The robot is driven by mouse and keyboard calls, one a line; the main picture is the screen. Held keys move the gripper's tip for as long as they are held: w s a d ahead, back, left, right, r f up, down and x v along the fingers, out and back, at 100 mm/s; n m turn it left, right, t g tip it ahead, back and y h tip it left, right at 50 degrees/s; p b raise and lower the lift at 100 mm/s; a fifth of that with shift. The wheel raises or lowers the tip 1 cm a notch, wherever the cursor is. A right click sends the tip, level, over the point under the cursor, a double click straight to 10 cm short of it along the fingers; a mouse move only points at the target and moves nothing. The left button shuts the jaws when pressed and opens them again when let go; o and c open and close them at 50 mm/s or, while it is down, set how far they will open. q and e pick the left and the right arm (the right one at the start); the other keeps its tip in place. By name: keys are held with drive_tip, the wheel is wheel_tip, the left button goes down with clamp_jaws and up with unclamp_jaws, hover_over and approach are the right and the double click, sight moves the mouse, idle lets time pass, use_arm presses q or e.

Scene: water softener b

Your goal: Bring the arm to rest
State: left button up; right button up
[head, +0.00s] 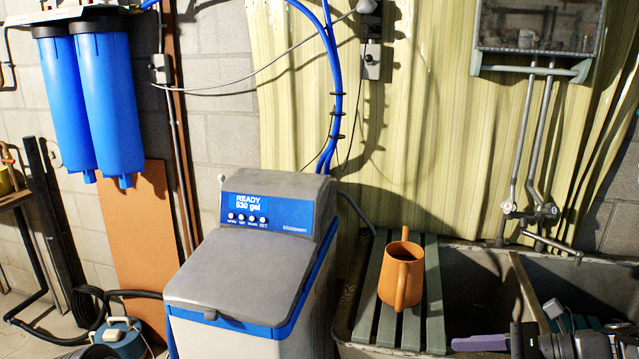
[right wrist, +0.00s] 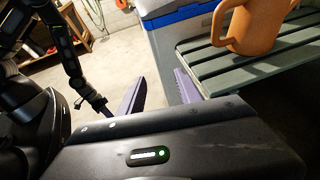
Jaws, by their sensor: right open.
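My right gripper (right wrist: 158,90) shows in the right wrist view with its two purple fingers spread apart and nothing between them. In the head view only part of it, a purple finger (head: 480,343), shows at the bottom right, in front of the sink. The gripper is apart from the orange mug (head: 402,272), which stands upright on the slatted board (head: 363,318). The mug also shows at the top right of the right wrist view (right wrist: 252,28). A dark arm of mine hangs at the left of the right wrist view; my left gripper cannot be made out.
The water softener (head: 250,245), its display reading READY, stands left of the slatted board. A stone-like sink (head: 470,270) with dark basins lies at the right. Blue filter housings (head: 105,105) hang at the left. Pipes and taps (head: 528,208) rise behind the sink.

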drive_tip(key=w+d+f+n+h, duration=0.1)
drive_tip(key=d+f+n+h, duration=0.15)
drive_tip(key=f, duration=0.35)
drive_tip(key=w+d+f+n+h, duration=0.1)
drive_tip(key=d+f+h, duration=0.2)
drive_tip(key=f, duration=0.3)
drive_tip(key=s+a+f+n+g+h, duration=0.1)
drive_tip(key=s+f+n+h, duration=0.15)
drive_tip(key=f, duration=0.45)
drive_tip(key=s+a+f+n+g+h, duration=0.1)
drive_tip(key=s+a+f+n, duration=0.15)
drive_tip(key=f, duration=0.45)
drive_tip(key=s+a+f+n+g+p, duration=0.1)
drive_tip(key=s+a+f+n, duration=0.5)
drive_tip(key=s+a, duration=0.3)
drive_tip(key=s+a+f+n+g+p, duration=0.1)
drive_tip(key=s+a+f+n+g, duration=0.1)
drive_tip(key=s+a+f+n, duration=0.4)
drive_tip(key=s+a, duration=0.4)
drive_tip(key=a, duration=0.2)
drive_tip(key=shift+f+y, duration=0.2)
drive_tip(key=shift+y, duration=0.2)
drive_tip(key=shift+n, duration=0.25)
